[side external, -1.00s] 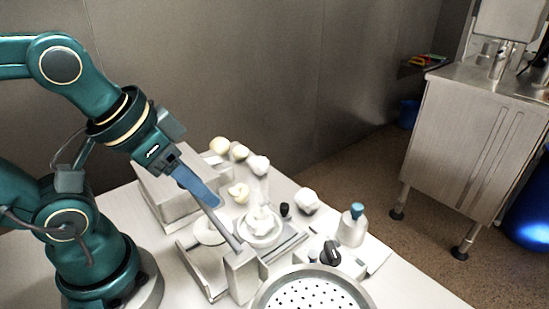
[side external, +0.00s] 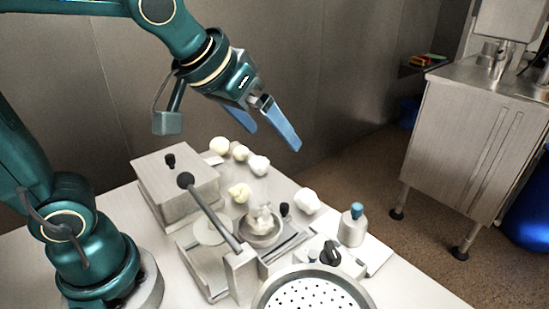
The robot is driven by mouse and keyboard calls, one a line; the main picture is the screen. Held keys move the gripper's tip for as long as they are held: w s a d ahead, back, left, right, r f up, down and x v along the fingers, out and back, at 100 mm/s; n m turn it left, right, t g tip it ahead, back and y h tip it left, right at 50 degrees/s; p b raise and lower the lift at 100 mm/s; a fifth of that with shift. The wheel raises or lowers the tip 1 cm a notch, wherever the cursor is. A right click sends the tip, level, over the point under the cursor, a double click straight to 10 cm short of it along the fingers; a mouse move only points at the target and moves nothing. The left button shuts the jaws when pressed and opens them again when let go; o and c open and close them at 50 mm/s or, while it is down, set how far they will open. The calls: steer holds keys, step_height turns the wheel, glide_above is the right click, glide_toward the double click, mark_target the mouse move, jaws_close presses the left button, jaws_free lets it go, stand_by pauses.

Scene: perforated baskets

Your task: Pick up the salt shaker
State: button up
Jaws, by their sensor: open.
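A pale shaker with a blue cap (side external: 352,230), which looks like the salt shaker, stands upright on the white table at the right, behind the perforated basket. My gripper (side external: 274,140) is in the air above the back of the table, its two blue fingers spread and empty. It is up and to the left of the shaker, well apart from it. Nothing hides the shaker's cap or most of its body.
A perforated round basket (side external: 308,293) is at the front. A press-like device with a long dark-knobbed lever (side external: 212,215) stands mid-table. A lidded metal box (side external: 175,184) is at left. Several pale round items, including one on the right (side external: 307,201), lie along the back edge.

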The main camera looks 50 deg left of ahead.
steer(key=w+d+f, duration=0.2)
steer(key=w+d, duration=0.1)
steer(key=w, duration=0.2)
steer(key=m+g, duration=0.1)
steer(key=g, duration=0.1)
glide_above(352, 220)
steer(key=a, duration=0.2)
steer(key=shift+h, duration=0.3)
step_height(352, 220, down, 8)
steer(key=shift+s+a+r, duration=0.1)
steer(key=shift+r, duration=0.05)
steer(key=shift+m+g, duration=0.3)
steer(key=shift+m, duration=0.3)
steer(key=f, duration=0.1)
steer(key=d+f, duration=0.1)
steer(key=f, duration=0.1)
steer(key=d+f, duration=0.1)
steer(key=shift+s+f, duration=0.4)
steer(key=shift+f, duration=0.35)
steer(key=shift+x, duration=2.3)
